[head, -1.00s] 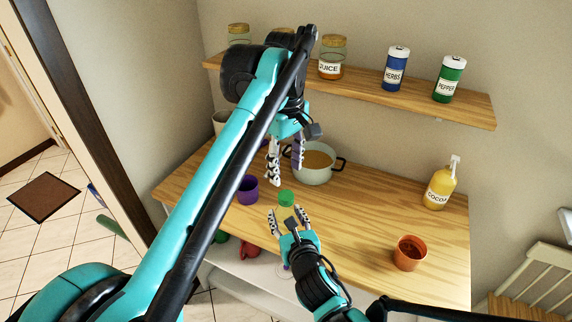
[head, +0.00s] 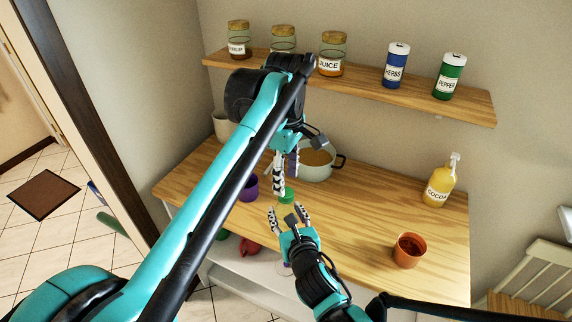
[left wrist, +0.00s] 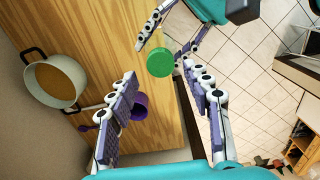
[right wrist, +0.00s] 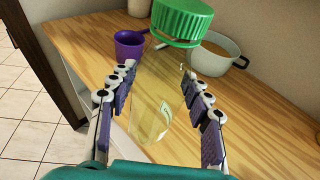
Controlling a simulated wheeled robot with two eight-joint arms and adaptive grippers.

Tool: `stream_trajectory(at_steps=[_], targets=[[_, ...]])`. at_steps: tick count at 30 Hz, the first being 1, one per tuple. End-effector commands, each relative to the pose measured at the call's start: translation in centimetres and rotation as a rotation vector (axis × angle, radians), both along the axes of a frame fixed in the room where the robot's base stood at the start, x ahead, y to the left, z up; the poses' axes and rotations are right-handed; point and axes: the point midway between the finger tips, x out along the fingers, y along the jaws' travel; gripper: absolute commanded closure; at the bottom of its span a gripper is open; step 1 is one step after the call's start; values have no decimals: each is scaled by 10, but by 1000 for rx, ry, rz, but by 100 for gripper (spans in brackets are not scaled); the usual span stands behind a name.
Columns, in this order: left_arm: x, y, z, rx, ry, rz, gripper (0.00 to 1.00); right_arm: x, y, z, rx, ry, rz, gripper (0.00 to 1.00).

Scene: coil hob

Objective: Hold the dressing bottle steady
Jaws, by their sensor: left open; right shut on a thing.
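The dressing bottle (right wrist: 155,105) is a see-through, pale yellow bottle with a ribbed green cap (right wrist: 181,18). In the right wrist view it stands between the fingers of my right gripper (head: 288,213), which is shut on its body. In the head view the bottle is mostly hidden by my grippers. My left gripper (head: 284,180) is open and points down just above the cap. In the left wrist view the green cap (left wrist: 160,62) lies between and beyond the left fingertips; I cannot tell whether they touch it.
A purple cup (right wrist: 130,45) and a pot (head: 318,172) of orange-brown food stand behind. Jars and shakers line the shelf (head: 430,98) above. The counter's middle right is clear.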

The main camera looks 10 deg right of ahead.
Motion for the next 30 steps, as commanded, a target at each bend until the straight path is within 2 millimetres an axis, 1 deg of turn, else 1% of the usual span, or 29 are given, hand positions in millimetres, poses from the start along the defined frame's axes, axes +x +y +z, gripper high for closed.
stream_trajectory(at_steps=[1, 3, 6, 9, 12, 19, 20, 21, 23, 24, 25, 30], targets=[[0, 0, -8, 0, 0, 0, 50, 0, 0, 0, 0, 0, 0, 100], [-1, 0, -18, 0, 0, 0, 50, 0, 0, 0, 0, 0, 0, 100], [0, 0, -29, 0, 0, 0, 50, 0, 0, 0, 0, 0, 0, 100], [-1, 0, -36, 0, 0, -1, 50, 0, 0, 0, 0, 0, 0, 100], [-1, 0, -39, 0, 0, -1, 50, 0, 0, 0, 0, 0, 0, 100], [-1, 0, -39, 0, 0, -1, 50, 0, 0, 0, 0, 0, 0, 100], [-1, 0, -39, 0, 0, -1, 56, 0, 0, 0, 0, 0, 0, 100], [-1, 0, -39, 0, 0, -1, 66, 0, 0, 0, 0, 0, 0, 100], [-1, 0, -39, 0, 0, -1, 82, 0, 0, 0, 0, 0, 0, 100], [-1, 0, -39, 0, 0, -1, 93, 0, 0, 0, 0, 0, 0, 100], [-1, 0, -39, 0, 0, -1, 100, 0, 0, 0, 0, -1, 0, 100], [0, 0, -39, 0, 0, -3, 100, 0, 0, 0, 0, -1, 0, 100]])
